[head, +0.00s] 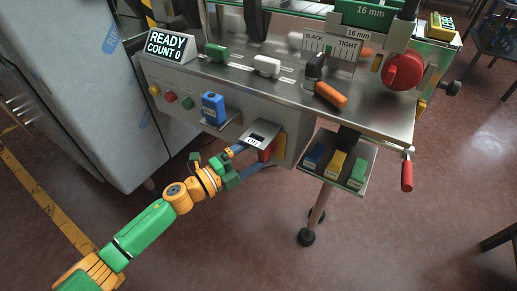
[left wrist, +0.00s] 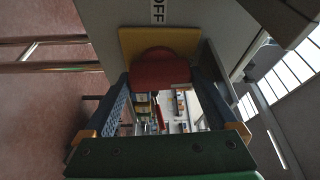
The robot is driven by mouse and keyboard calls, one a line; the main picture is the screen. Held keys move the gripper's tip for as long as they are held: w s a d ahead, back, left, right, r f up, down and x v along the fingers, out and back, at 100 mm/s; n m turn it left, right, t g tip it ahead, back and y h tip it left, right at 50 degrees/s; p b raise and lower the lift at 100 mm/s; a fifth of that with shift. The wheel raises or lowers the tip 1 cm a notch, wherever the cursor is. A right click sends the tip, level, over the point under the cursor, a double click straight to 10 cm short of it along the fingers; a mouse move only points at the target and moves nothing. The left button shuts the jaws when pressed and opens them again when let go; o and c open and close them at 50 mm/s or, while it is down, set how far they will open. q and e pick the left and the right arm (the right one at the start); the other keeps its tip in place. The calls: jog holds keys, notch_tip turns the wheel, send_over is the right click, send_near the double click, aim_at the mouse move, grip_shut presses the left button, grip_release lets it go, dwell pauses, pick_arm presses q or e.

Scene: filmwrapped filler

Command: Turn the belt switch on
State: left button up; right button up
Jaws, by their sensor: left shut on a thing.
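The belt switch is a round red knob (left wrist: 160,68) on a yellow plate (left wrist: 128,42) in the left wrist view, with a sideways label reading OFF (left wrist: 158,11) beside the plate. In the head view the red knob (head: 266,152) and yellow plate (head: 280,146) show at the right of the machine's front panel, partly hidden by a small shelf and my gripper. My left gripper (head: 256,158) has its fingers on either side of the knob and is shut on it; it also shows in the left wrist view (left wrist: 162,90). My right gripper is not in view.
A small shelf (head: 252,139) juts out just above my left gripper. A blue block (head: 213,108) stands on another shelf to its left. A tray (head: 328,180) with blue, yellow and green blocks hangs to the right. A display (head: 169,44) reads READY COUNT 0.

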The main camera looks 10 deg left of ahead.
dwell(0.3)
pick_arm(q)
jog(key=o, duration=1)
jog(key=v, duration=0.7)
jog(key=shift+b, duration=0.4)
jog(key=shift+a+f, duration=0.1)
